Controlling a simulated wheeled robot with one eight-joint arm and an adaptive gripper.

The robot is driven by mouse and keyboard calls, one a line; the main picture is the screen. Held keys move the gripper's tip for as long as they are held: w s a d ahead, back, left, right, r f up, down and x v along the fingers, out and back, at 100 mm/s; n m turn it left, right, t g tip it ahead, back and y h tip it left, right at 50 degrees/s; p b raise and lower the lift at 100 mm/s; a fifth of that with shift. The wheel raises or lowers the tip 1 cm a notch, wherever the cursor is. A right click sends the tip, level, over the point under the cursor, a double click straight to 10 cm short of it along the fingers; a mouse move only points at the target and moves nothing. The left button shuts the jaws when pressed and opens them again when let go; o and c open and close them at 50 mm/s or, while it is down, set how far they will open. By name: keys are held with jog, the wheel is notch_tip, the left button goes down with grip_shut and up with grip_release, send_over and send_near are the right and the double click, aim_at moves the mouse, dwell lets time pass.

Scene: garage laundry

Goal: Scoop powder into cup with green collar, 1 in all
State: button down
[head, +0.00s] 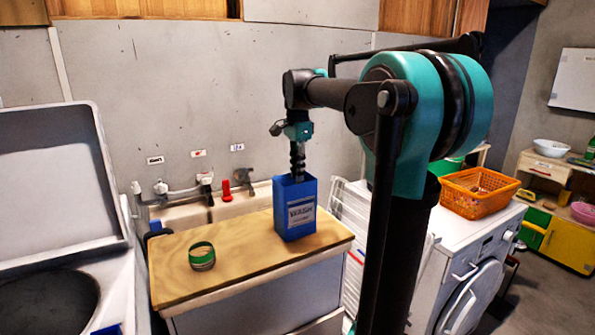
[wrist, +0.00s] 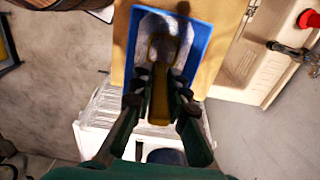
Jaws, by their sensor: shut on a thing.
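The blue WASH box (head: 297,218) stands upright and open-topped on the wooden worktop. My gripper (head: 298,172) points down at the box's mouth; its fingertips are hidden there in the head view. In the wrist view my gripper (wrist: 159,82) is shut on the yellow handle of a scoop (wrist: 159,104). The scoop's far end reaches into the blue box (wrist: 204,42), over grey-white, powder-like material; I cannot tell how much it holds. The cup with the green collar (head: 202,257) stands upright on the worktop, left of the box and apart from it.
The wooden worktop (head: 240,262) is clear between box and cup. Behind it is a sink (head: 232,208) with taps and a red handle. A washing machine (head: 470,275) with an orange basket (head: 480,193) stands right. A raised grey lid (head: 55,185) stands left.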

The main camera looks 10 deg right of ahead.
jog(key=shift+f, duration=1.15)
jog(key=shift+r, duration=0.1)
dwell(0.8)
jog(key=shift+r, duration=6.9)
